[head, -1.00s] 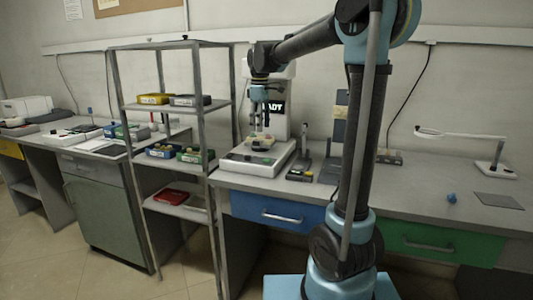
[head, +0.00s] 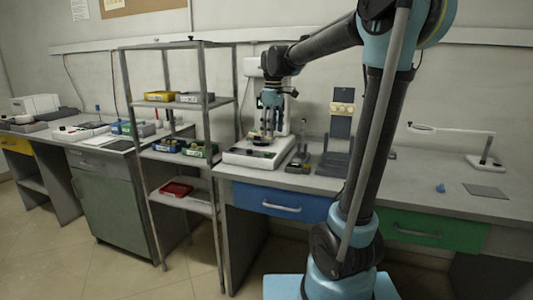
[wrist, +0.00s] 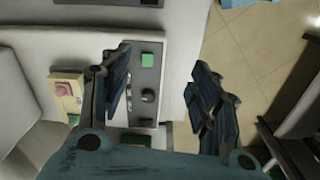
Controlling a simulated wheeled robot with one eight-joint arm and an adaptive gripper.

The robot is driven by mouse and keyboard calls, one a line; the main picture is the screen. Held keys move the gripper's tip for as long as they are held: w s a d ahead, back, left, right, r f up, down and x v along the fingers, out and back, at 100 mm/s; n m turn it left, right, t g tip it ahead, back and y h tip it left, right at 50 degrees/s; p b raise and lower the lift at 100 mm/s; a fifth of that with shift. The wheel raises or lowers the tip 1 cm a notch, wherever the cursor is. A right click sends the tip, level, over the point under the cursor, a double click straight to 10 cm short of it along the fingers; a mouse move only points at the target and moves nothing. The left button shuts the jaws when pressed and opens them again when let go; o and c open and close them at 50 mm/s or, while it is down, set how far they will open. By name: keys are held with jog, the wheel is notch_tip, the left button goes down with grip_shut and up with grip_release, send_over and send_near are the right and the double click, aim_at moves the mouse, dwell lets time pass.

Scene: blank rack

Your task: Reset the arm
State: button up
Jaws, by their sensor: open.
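My gripper (head: 270,138) hangs pointing down over a white bench machine (head: 240,158) with a dark front panel. In the wrist view my gripper (wrist: 160,90) has its two dark fingers spread wide apart with nothing between them. Below the fingers is the machine's dark panel with a green button (wrist: 147,60). A small beige block with a pink round mark (wrist: 66,90) lies on the machine, left of the left finger. In the head view the fingertips overlap the machine's top, so I cannot tell how high they are.
A grey shelf rack (head: 203,110) with yellow, green and red bins stands left of my gripper. A dark upright stand (head: 341,125) and small dark devices are to its right. The bench on the right is mostly clear, with a small blue object (head: 440,188) and a lamp (head: 486,160).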

jog(key=s+d+f+m+t, duration=0.1)
jog(key=s+d+f+m, duration=0.25)
jog(key=s+d, duration=0.3)
jog(key=s+d+f+m, duration=0.3)
jog(key=s+d+f, duration=0.15)
jog(key=s, duration=0.35)
jog(key=s+d+f+m, duration=0.2)
jog(key=s+d+f, duration=0.1)
jog(key=s+f, duration=0.3)
jog(key=s+d+f+m+t, duration=0.1)
jog(key=s+d+f+m, duration=0.1)
jog(key=s+f, duration=0.5)
jog(key=shift+s+d+f+m, duration=0.15)
jog(key=shift+d+f+m, duration=0.3)
jog(key=shift+m, duration=0.3)
jog(key=shift+w+f, duration=0.25)
jog(key=shift+w, duration=0.2)
